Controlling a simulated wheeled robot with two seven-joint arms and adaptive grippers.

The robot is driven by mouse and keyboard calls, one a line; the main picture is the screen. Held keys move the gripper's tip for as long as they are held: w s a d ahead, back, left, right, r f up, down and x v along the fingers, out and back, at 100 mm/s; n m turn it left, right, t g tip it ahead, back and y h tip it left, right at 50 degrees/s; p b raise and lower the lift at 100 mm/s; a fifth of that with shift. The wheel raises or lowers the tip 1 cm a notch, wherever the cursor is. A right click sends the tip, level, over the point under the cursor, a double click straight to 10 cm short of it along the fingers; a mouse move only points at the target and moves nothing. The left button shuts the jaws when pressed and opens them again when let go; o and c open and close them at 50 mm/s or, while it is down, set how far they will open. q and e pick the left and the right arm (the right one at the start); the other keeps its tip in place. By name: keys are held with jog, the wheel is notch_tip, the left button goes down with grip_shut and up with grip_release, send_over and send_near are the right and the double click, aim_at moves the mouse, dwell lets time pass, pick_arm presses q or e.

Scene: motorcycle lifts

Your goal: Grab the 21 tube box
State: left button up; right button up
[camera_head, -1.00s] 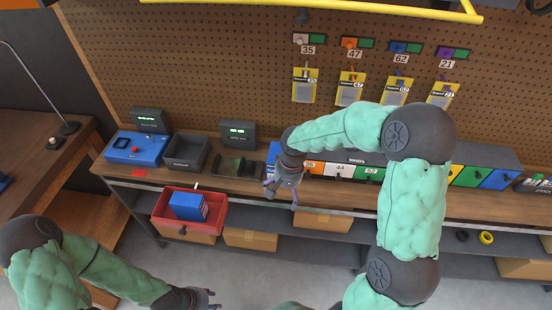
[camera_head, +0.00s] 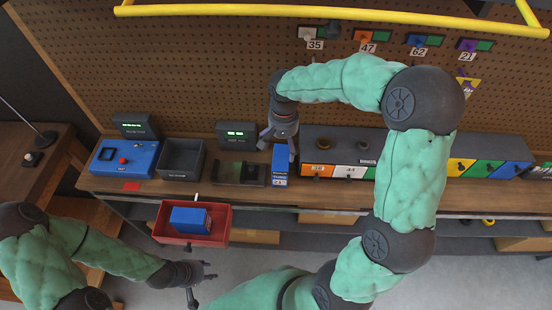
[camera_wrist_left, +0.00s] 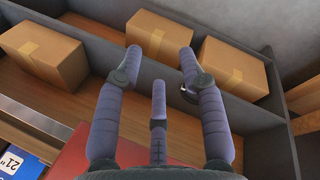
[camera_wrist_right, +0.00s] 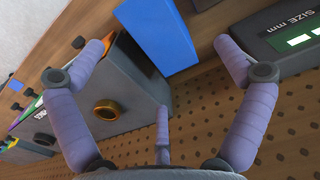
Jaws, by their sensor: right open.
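A blue box (camera_head: 190,219) lies in the red bin (camera_head: 163,222) at the lower left. The left wrist view shows a blue-and-white label reading 21 (camera_wrist_left: 12,160) at its lower left corner, beside a red surface. Another blue box (camera_head: 281,165) stands upright on the bench; its number is too small to read. My right gripper (camera_head: 280,140) is open just above and behind that standing box, which shows beyond its fingers in the right wrist view (camera_wrist_right: 162,35). My left gripper (camera_head: 205,283) is open and empty, low in front of the red bin.
The bench holds a blue device (camera_head: 125,158), a grey tray (camera_head: 181,160), a size display (camera_head: 237,132) and a row of coloured drawers (camera_head: 345,171). A pegboard rises behind. Cardboard boxes (camera_wrist_left: 42,52) sit on the lower shelf.

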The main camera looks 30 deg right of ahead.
aim_at(284, 158)
jog(key=f, duration=0.2)
jog(key=s+f, duration=0.1)
jog(key=shift+f+b, duration=0.3)
jog(key=shift+f, duration=0.05)
jog(key=shift+w+f, duration=0.25)
jog(key=shift+f, duration=0.2)
jog(key=shift+s+d+f, duration=0.1)
jog(key=shift+s+f, duration=0.05)
jog(key=shift+f, duration=0.4)
notch_tip(284, 158, down, 4)
jog(key=shift+d+b, duration=0.15)
jog(key=shift+b, duration=0.5)
jog(key=c, duration=1.5)
